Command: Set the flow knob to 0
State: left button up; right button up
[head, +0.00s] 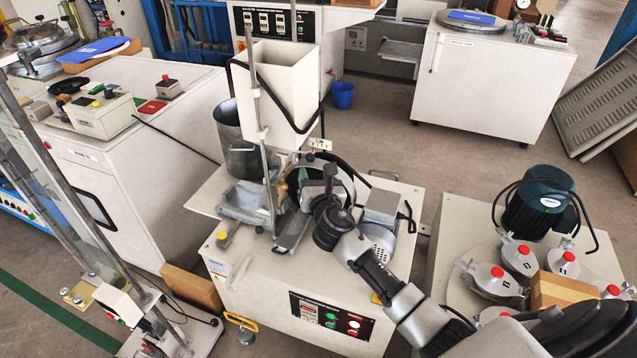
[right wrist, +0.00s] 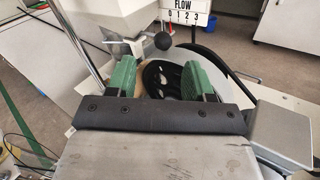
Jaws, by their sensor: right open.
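The flow knob (right wrist: 163,40) is a black ball on a short metal lever in the right wrist view. It sits just below and left of the white FLOW scale plate (right wrist: 187,13), marked 0 to 3. The plate also shows small in the head view (head: 320,144); I cannot make out the knob there. I cannot tell which number the lever is set to. My right gripper (right wrist: 163,72) is open, with its green fingers apart and the knob beyond them, roughly centred between them. In the head view the right gripper (head: 311,178) reaches over the machine. My left gripper is not in view.
A white hopper (head: 277,90) and a metal rod stand close behind the gripper. A dark wheel (right wrist: 170,80) shows between the fingers. A grey box (head: 381,207) is right of the wrist. A steel pot (head: 232,132) stands left.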

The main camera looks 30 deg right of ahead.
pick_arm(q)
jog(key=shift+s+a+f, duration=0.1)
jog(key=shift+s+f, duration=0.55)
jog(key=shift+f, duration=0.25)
pick_arm(e)
jog(key=shift+v, duration=2.25)
